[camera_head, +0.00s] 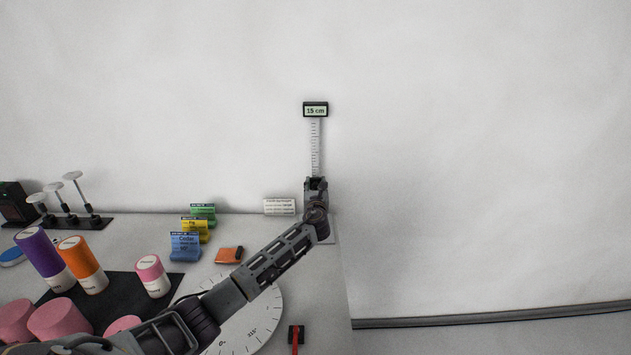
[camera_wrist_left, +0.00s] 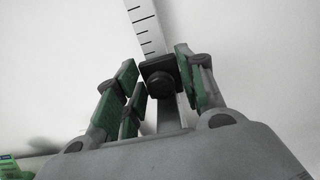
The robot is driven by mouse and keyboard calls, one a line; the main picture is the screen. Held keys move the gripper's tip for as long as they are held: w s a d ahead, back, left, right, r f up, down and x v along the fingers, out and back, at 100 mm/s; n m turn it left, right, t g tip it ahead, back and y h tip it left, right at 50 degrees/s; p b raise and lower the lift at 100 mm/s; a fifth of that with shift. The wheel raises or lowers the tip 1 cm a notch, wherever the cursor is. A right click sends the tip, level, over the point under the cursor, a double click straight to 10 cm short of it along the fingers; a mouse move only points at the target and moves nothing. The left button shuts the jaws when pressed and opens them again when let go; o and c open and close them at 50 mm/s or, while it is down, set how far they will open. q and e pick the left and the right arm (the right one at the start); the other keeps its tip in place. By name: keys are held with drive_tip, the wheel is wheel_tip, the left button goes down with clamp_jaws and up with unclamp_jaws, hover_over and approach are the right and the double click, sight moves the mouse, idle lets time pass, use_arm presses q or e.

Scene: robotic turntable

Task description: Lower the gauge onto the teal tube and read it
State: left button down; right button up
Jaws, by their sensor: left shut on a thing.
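The gauge is an upright post with a ruled scale (camera_head: 316,148), and its display (camera_head: 315,110) at the top reads 15 cm. The scale also shows in the left wrist view (camera_wrist_left: 147,28). My left gripper (camera_head: 316,184) is at the lower part of the scale. In the left wrist view its green-padded fingers (camera_wrist_left: 160,77) are shut on the gauge's dark slider (camera_wrist_left: 160,83), which has a round knob. I see no teal tube in either view; my left arm and gripper cover the area below the gauge. My right gripper is not in view.
A white turntable dial (camera_head: 262,318) lies partly under my left arm. Purple (camera_head: 36,248), orange (camera_head: 78,258) and pink (camera_head: 149,270) tubes stand on a black mat at left. Blue (camera_head: 185,246), yellow and green cards stand behind. The table's right edge is near the gauge.

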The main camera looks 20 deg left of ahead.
use_arm(q)
wheel_tip(320, 180, down, 6)
drive_tip(key=b, duration=0.2)
drive_tip(key=c, duration=1.2)
unclamp_jaws()
drive_tip(key=shift+f, duration=0.1)
drive_tip(key=shift+c, duration=0.2)
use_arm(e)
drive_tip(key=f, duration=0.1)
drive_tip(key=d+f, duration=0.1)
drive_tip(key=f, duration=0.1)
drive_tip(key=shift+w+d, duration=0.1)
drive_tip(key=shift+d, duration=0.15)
use_arm(q)
drive_tip(key=shift+v, duration=1.05)
drive_tip(key=v, duration=1)
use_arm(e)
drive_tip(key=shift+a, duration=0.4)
